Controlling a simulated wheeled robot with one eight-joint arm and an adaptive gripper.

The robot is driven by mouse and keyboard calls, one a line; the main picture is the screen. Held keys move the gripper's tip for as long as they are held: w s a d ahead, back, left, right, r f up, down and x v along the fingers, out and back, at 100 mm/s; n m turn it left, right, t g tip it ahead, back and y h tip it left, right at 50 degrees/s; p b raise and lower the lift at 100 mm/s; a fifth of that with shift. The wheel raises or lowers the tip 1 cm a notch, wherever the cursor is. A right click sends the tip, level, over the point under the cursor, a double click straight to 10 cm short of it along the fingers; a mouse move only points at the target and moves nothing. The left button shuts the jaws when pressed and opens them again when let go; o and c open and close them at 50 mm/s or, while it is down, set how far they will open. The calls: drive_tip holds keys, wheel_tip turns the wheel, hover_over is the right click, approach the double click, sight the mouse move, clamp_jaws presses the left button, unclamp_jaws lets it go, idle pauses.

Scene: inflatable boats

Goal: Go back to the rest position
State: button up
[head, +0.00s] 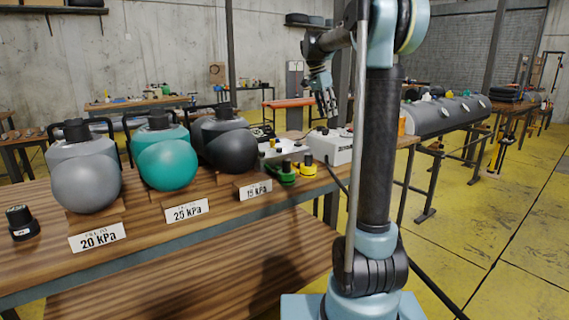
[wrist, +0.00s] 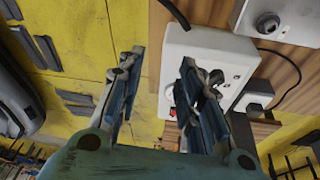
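My gripper (head: 328,103) hangs from my arm above the right end of the wooden bench in the head view, pointing down. In the wrist view my gripper (wrist: 158,75) has its two fingers spread apart with nothing between them. Beyond the fingers lies a white box (wrist: 205,65) with a round socket and a red switch, on the bench. The gripper appears apart from it. The white box also shows in the head view (head: 332,148) below the gripper.
A grey pump (head: 85,180), a teal pump (head: 166,165) and a black pump (head: 230,150) stand on the bench (head: 215,215) behind pressure labels. Green and yellow fittings (head: 285,172) lie near its right end. A grey inflatable tube (head: 440,114) rests at right. The yellow floor (head: 460,215) at right is mostly clear.

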drive_tip(key=s+d+f+n+y, duration=0.15)
drive_tip(key=s+f+n, duration=0.25)
drive_tip(key=s, duration=0.9)
drive_tip(key=s+f+n+t+y, duration=0.1)
drive_tip(key=s+f+n, duration=0.7)
drive_tip(key=s+f, duration=1.8)
drive_tip(key=s+y, duration=0.1)
drive_tip(key=s, duration=0.2)
drive_tip(key=shift+n+t, duration=0.3)
drive_tip(key=shift+n, duration=0.1)
drive_tip(key=shift+w, duration=0.1)
drive_tip(key=shift+w+f, duration=0.15)
drive_tip(key=shift+w, duration=0.3)
